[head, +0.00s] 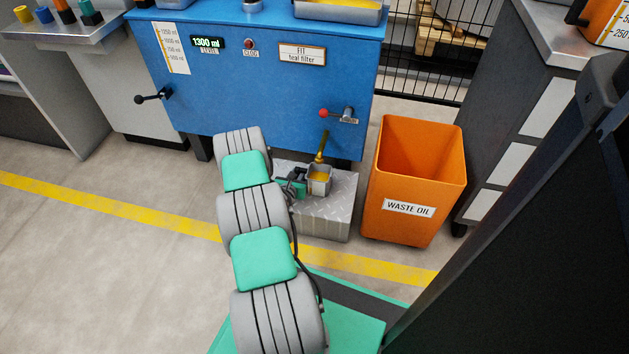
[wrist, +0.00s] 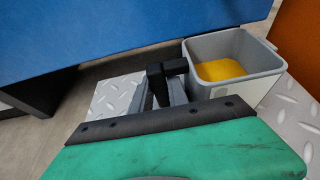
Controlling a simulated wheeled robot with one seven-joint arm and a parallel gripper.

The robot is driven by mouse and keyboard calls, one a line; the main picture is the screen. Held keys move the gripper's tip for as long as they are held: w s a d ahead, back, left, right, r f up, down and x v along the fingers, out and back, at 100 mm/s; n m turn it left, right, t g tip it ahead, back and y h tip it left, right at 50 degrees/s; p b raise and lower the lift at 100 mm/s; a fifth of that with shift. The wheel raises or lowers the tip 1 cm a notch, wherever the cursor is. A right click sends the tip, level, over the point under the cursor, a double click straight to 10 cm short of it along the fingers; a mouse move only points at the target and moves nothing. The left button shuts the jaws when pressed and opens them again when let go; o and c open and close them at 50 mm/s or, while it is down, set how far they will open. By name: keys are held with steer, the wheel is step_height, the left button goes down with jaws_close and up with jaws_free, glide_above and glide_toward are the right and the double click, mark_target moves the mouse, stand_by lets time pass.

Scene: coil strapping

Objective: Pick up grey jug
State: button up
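The grey jug (head: 320,186) stands upright on a metal tread-plate step below the blue machine. It is open at the top and holds yellow liquid. In the wrist view the jug (wrist: 217,92) is at the upper right. My gripper (head: 296,184) is just left of the jug in the head view.
A brass-coloured spout (head: 321,146) hangs just above the jug. The tread-plate step (head: 325,224) carries the jug. An orange waste-oil bin (head: 408,225) stands close on the right. The blue machine (head: 240,85) with levers overhangs behind. Open floor lies to the left.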

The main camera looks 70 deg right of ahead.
jaws_close()
stand_by(1.1)
